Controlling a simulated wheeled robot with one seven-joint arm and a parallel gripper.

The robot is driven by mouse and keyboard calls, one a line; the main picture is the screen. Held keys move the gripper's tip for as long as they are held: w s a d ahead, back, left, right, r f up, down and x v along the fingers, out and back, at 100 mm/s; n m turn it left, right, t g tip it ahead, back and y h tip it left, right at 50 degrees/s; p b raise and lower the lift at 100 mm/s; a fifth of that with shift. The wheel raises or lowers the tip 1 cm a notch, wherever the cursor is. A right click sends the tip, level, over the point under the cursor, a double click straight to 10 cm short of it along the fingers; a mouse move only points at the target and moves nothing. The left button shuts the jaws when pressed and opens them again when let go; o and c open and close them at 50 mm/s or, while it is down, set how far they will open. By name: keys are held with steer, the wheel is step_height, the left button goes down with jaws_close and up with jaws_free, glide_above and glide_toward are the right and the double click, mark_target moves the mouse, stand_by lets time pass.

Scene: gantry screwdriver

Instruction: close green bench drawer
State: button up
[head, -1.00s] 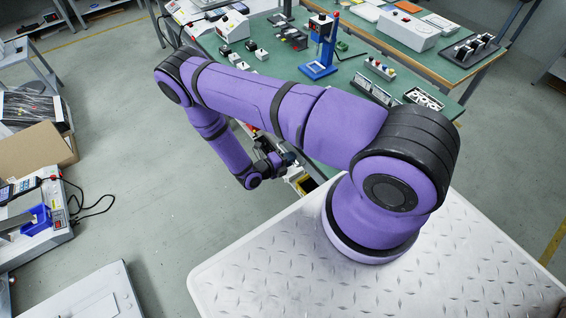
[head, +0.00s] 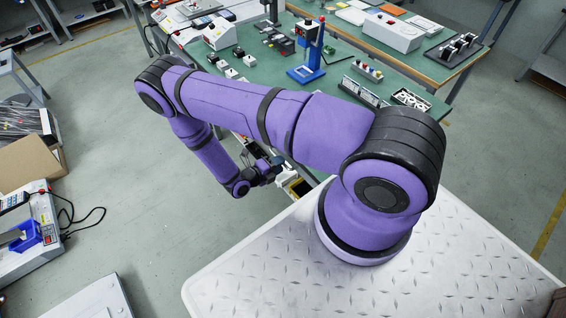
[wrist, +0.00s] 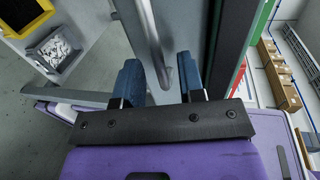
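The green bench (head: 262,80) stands beyond my arm, with a drawer (head: 290,178) pulled out below its near edge, mostly hidden by my arm in the head view. A yellow-rimmed bin (head: 301,187) shows there. My gripper (head: 270,168) is low beside it. In the wrist view, the two blue fingers of my gripper (wrist: 160,82) are spread apart. A grey metal bar, seemingly the drawer handle (wrist: 152,40), runs between them. Gaps show beside the bar, and contact cannot be made out. A yellow bin (wrist: 25,18) and a grey bin (wrist: 55,48) with small parts lie upper left.
A blue stand (head: 306,68), a white box (head: 219,36) and small switch boxes sit on the bench top. A second bench is behind. Cardboard (head: 30,165) and a device (head: 30,240) are at left. Grey floor (head: 140,200) is free left of my arm.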

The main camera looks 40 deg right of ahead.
steer(key=v, duration=0.8)
steer(key=shift+w, duration=0.1)
